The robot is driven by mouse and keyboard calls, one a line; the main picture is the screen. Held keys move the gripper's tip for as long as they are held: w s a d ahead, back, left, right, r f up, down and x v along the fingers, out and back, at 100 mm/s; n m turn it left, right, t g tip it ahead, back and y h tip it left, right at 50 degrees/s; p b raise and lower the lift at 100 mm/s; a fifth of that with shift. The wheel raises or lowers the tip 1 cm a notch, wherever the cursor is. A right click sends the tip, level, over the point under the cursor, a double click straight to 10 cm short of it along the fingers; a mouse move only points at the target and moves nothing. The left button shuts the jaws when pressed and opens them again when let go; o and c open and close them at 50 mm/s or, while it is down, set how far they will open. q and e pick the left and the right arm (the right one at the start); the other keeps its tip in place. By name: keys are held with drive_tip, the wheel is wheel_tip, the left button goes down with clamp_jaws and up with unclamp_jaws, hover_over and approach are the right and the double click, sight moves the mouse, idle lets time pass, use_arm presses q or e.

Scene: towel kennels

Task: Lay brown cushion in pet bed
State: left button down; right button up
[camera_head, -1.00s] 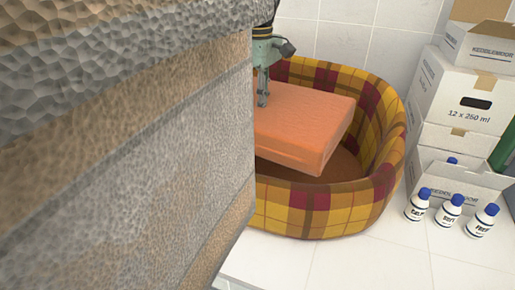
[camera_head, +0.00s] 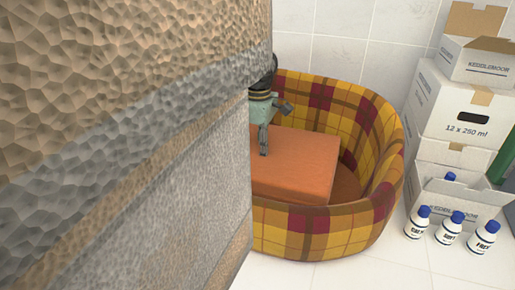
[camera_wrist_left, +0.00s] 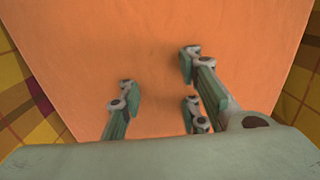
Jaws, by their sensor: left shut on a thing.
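The orange-brown cushion (camera_head: 300,160) is inside the plaid pet bed (camera_head: 340,225), low between its walls and roughly level. The bed's rim rises above it at the back and right. Whether the cushion rests on the bed's floor I cannot tell. My left gripper (camera_head: 263,152) points down at the cushion's left part and is shut on it. In the left wrist view the fingers (camera_wrist_left: 158,98) are against the cushion's surface (camera_wrist_left: 150,50), with plaid bed wall (camera_wrist_left: 18,95) at both sides. The cushion's left end is hidden. My right gripper is not in view.
A large rough brown-grey textured surface (camera_head: 120,140) fills the left and hides the bed's left side. White cartons (camera_head: 465,110) are stacked at the right. Small white bottles with blue caps (camera_head: 450,228) stand on the white tiled floor in front of them.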

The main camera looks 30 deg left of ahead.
sight(258, 146)
use_arm(q)
drive_tip(key=shift+s+f, duration=0.15)
drive_tip(key=shift+f, duration=0.55)
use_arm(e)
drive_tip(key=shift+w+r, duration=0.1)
use_arm(q)
drive_tip(key=c, duration=1.7)
unclamp_jaws()
drive_tip(key=shift+a, duration=0.1)
drive_tip(key=o, duration=0.4)
drive_tip(key=shift+w+a+f, duration=0.1)
drive_tip(key=shift+w, duration=0.1)
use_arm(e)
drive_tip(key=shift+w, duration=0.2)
use_arm(q)
drive_tip(key=shift+s, duration=0.1)
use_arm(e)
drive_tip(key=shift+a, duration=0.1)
use_arm(q)
drive_tip(key=shift+r, duration=0.65)
wheel_tip(258, 146, up, 11)
drive_tip(key=shift+r+b, duration=0.1)
drive_tip(key=shift+b, duration=0.85)
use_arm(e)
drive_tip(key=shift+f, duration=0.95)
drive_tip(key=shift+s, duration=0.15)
